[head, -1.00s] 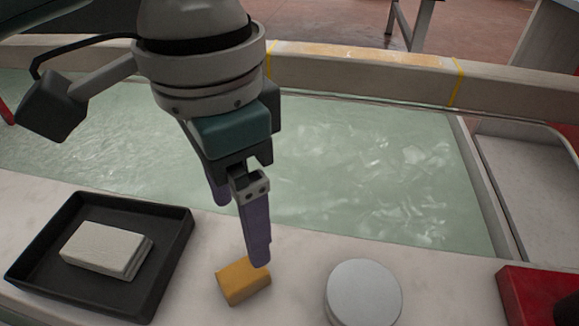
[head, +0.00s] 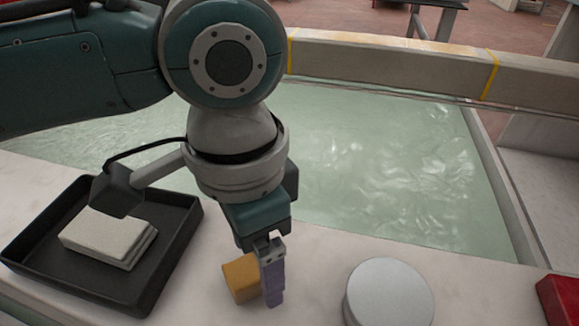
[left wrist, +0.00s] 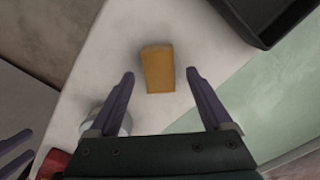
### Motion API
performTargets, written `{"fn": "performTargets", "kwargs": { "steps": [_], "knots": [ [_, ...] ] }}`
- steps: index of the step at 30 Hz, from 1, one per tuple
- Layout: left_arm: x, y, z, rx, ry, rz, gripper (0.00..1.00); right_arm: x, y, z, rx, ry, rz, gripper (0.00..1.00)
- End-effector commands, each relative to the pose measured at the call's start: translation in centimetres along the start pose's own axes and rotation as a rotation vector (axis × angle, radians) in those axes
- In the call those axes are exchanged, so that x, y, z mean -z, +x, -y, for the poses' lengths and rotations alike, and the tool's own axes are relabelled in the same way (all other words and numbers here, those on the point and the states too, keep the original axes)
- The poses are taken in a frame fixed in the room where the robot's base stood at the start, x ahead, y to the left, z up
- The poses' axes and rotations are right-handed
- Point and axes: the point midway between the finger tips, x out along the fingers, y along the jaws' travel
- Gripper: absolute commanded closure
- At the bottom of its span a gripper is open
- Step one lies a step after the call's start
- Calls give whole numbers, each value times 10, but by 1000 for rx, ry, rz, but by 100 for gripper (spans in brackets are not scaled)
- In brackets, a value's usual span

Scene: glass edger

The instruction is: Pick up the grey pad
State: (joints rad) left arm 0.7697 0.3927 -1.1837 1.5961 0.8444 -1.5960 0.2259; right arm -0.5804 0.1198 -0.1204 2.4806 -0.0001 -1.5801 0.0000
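A light grey block-shaped pad (head: 108,236), looking like stacked layers, lies in the black tray (head: 166,271) at the left of the ledge. An orange block (head: 240,277) lies on the ledge right of the tray. My left gripper (head: 272,286) points down close beside the orange block; in the head view one purple finger shows and the other is hidden. In the left wrist view the gripper (left wrist: 159,74) is open and empty, and the orange block (left wrist: 157,62) appears between and beyond its fingertips. The grey pad is not visible there.
A round grey disc (head: 389,292) stands on the ledge right of the gripper. A red object (head: 560,298) is at the far right. A basin of greenish water (head: 390,165) lies behind the ledge. The tray has raised walls.

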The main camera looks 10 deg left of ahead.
Motion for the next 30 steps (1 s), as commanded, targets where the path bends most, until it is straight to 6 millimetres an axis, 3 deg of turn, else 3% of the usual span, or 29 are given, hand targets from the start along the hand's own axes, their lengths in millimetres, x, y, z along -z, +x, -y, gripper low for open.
{"fn": "performTargets", "kwargs": {
  "steps": [2, 21, 30],
  "knots": [
    [0, 0, 0, 0, 0, 0, 27, 0, 0, 0, 0, 0, 0, 22],
    [0, 0, 0, 0, 0, 0, 99, 0, 0, 0, 0, 1, 0, 22],
    [0, -4, 0, 0, 0, -1, 100, 0, -2, 0, 0, 1, 1, 22]
  ]
}}
